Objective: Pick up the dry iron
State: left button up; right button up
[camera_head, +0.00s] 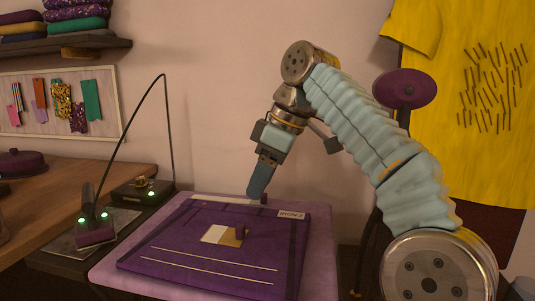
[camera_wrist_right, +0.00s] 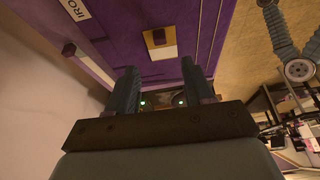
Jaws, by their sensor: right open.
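The dry iron (camera_head: 95,230) is purple with a dark upright handle and two green lights, and stands on a metal plate (camera_head: 62,247) at the lower left of the head view. In the right wrist view the iron (camera_wrist_right: 161,99) is small, dark and partly hidden beyond my fingers, its green lights between them. My right gripper (camera_head: 258,192) hangs over the back of the pressing board, well right of the iron. It is open and empty in the wrist view (camera_wrist_right: 161,77). My left gripper is not in view.
A purple pressing board (camera_head: 165,258) with a beige patch (camera_head: 222,235) lies right of the iron. A dark box (camera_head: 142,191) with a green light and a tall bent cord rod (camera_head: 168,115) stands behind the iron. A wooden table (camera_head: 80,178) is at left.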

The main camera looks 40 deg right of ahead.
aim_at(101, 231)
jog(key=k+j, duration=0.75)
jog(key=j, duration=0.25)
